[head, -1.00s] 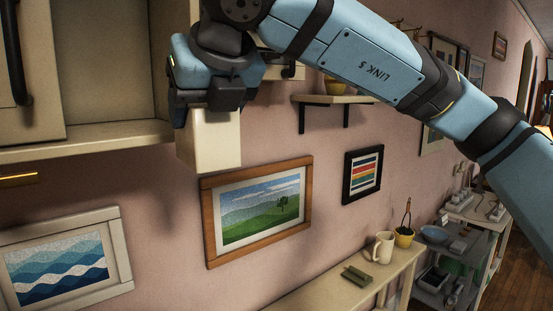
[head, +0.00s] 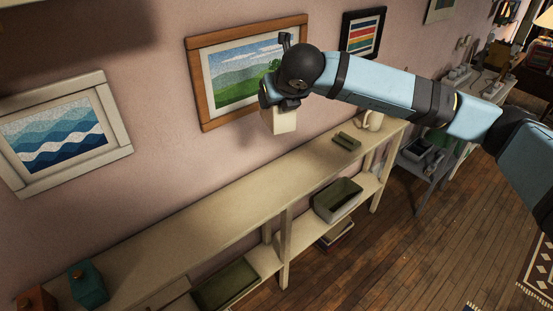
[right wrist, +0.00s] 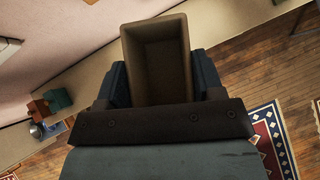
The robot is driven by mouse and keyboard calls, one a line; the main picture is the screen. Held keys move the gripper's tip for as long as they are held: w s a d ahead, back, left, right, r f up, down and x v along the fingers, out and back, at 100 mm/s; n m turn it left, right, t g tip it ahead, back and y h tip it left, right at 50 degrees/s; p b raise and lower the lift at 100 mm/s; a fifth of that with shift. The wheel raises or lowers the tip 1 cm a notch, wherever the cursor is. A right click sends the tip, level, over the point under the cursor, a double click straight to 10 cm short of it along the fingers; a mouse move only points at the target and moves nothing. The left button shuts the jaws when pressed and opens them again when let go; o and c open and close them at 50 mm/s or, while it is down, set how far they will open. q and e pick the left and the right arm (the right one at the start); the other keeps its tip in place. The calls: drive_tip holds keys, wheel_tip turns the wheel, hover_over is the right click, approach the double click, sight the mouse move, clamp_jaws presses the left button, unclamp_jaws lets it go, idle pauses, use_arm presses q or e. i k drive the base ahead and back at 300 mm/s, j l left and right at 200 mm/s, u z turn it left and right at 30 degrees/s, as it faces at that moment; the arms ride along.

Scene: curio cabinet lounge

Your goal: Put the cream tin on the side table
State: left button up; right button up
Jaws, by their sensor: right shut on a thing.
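The cream tin (head: 281,122) hangs below my right gripper (head: 278,103), which is shut on it. It is held in the air in front of the wall, above the back of a long cream table (head: 225,190); the two look apart. In the right wrist view the tin (right wrist: 157,60) is a deep, open-topped box with a dark, empty inside, between the two fingers of the gripper (right wrist: 157,88). The long table has a lower shelf; I cannot tell whether it is the side table of the task. My left gripper is in neither current view.
On the tabletop stand a green block (head: 347,141), a cream mug (head: 371,121), a teal box (head: 88,284) and an orange box (head: 37,299). Bins (head: 338,199) sit on the lower shelf. The tabletop's middle is clear. Framed pictures (head: 66,136) hang behind.

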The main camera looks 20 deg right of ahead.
sight(191, 234)
drive_tip(key=i+l+u, duration=0.1)
drive_tip(key=l, duration=0.7)
drive_tip(key=l+u, duration=0.1)
drive_tip(key=u, duration=1.45)
